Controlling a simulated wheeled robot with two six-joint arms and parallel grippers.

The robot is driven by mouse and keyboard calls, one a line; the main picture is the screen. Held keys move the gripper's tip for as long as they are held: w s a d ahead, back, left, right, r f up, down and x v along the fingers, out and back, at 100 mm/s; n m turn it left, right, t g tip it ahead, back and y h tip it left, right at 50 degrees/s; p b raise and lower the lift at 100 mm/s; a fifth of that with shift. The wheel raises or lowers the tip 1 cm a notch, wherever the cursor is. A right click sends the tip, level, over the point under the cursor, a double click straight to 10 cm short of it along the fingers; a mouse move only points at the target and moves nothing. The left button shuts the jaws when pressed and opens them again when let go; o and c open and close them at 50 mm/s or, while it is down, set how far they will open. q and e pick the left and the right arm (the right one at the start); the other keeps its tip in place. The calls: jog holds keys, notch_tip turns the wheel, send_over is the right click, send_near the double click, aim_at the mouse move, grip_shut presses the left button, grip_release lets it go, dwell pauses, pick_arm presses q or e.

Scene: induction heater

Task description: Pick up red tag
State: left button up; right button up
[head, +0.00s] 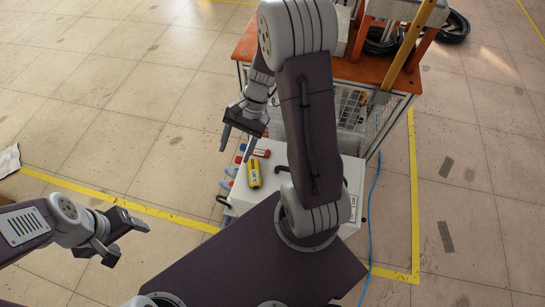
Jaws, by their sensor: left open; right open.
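A small red piece with a pale marking, which looks like the red tag (262,153), lies on the white surface (272,172) at the centre. It is just above a yellow handheld device (254,174). My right gripper (236,151) is open and empty, pointing down just left of the red piece. Its height above the surface is hard to judge. My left gripper (130,243) is open and empty over the floor at the left, well away from the red piece.
Small red and blue items sit along the left edge of the white surface. An orange-topped bench (372,70) with a wire-mesh side stands behind. A blue cable (372,215) runs down the floor at right. The tiled floor at left is mostly clear.

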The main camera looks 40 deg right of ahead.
jog(key=w+d+f+m+t+y+b, duration=0.1)
jog(key=w+d+f+m+y+b, duration=0.1)
jog(key=w+d+f+m+b, duration=0.3)
jog(key=m+t+b, duration=1)
jog(key=m+b, duration=0.1)
jog(key=m, duration=0.1)
send_near(268, 153)
jog(key=shift+w+d+f+y, duration=0.15)
jog(key=shift+d+f+y, duration=0.05)
jog(key=shift+y, duration=0.1)
jog(key=shift+t+p, duration=0.3)
jog(key=shift+p, duration=0.05)
jog(key=b+x, duration=0.1)
jog(key=x, duration=0.2)
jog(key=shift+w+a+f, duration=0.15)
jog(key=shift+w+a, duration=0.1)
jog(key=b+x, duration=0.1)
jog(key=x, duration=0.4)
jog(key=shift+f+b, duration=0.25)
jog(key=shift+b, duration=0.05)
grip_shut()
